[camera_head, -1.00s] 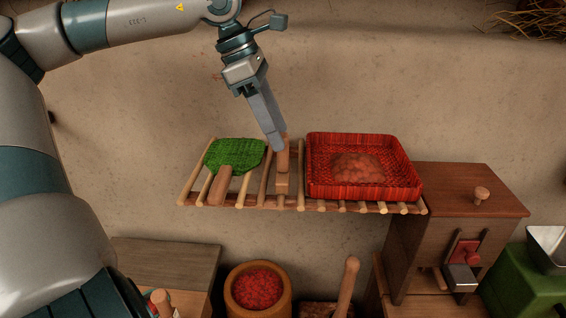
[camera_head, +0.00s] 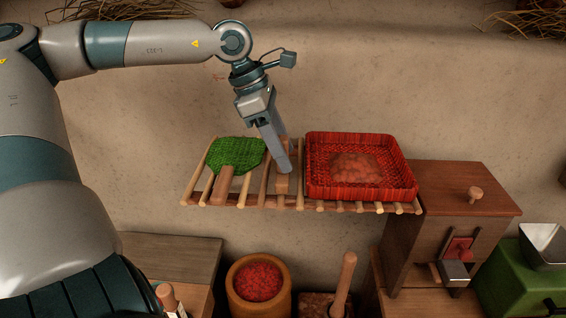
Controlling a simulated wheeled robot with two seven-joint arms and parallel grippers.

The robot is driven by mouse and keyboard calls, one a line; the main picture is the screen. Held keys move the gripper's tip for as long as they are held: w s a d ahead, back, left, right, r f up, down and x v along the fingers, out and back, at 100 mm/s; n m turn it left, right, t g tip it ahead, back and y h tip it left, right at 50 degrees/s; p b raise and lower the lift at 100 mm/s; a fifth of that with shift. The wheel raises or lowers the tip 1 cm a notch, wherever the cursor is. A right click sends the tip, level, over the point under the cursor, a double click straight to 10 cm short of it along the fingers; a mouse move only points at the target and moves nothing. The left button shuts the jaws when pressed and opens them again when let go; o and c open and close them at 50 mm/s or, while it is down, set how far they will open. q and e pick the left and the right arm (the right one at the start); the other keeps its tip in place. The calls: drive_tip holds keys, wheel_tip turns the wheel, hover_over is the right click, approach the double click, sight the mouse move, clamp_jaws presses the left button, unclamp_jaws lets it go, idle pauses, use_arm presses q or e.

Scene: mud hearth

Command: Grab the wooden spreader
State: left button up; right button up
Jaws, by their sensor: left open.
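The wooden spreader (camera_head: 282,184) is a light brown piece on the slatted wooden rack (camera_head: 245,203), left of the red woven tray. Its upper part is mostly hidden behind my left gripper's fingers. My left gripper (camera_head: 283,169) comes down from above, tilted, with its fingertips at the spreader. It is open, and the fingers overlap in this view, so I cannot tell whether the spreader is between them or touching them. My right gripper is not in view.
A green woven fan (camera_head: 236,153) with a wooden handle lies left on the rack. The red woven tray (camera_head: 408,186) holds a pinkish heap. A wooden grinder box (camera_head: 410,240) stands at right. Below are a bowl of red bits (camera_head: 232,295) and an upright pestle (camera_head: 345,280).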

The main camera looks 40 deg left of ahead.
sight(285, 137)
use_arm(q)
drive_tip(key=shift+c, duration=0.5)
drive_tip(key=c, duration=1)
drive_tip(key=shift+r+b, duration=0.65)
drive_tip(key=shift+b, duration=0.05)
wheel_tip(285, 137, up, 2)
drive_tip(key=shift+r+b, duration=0.25)
drive_tip(key=shift+b, duration=0.6)
drive_tip(key=shift+s+d+r+b, duration=0.85)
drive_tip(key=shift+s+d+r, duration=0.4)
drive_tip(key=shift+d, duration=0.25)
drive_tip(key=shift+s+d+r+b, duration=0.8)
drive_tip(key=shift+s+d+r, duration=0.4)
drive_tip(key=shift+d, duration=0.3)
drive_tip(key=shift+s+d+r+b, duration=0.85)
drive_tip(key=shift+s+d+r, duration=0.35)
drive_tip(key=shift+d, duration=0.3)
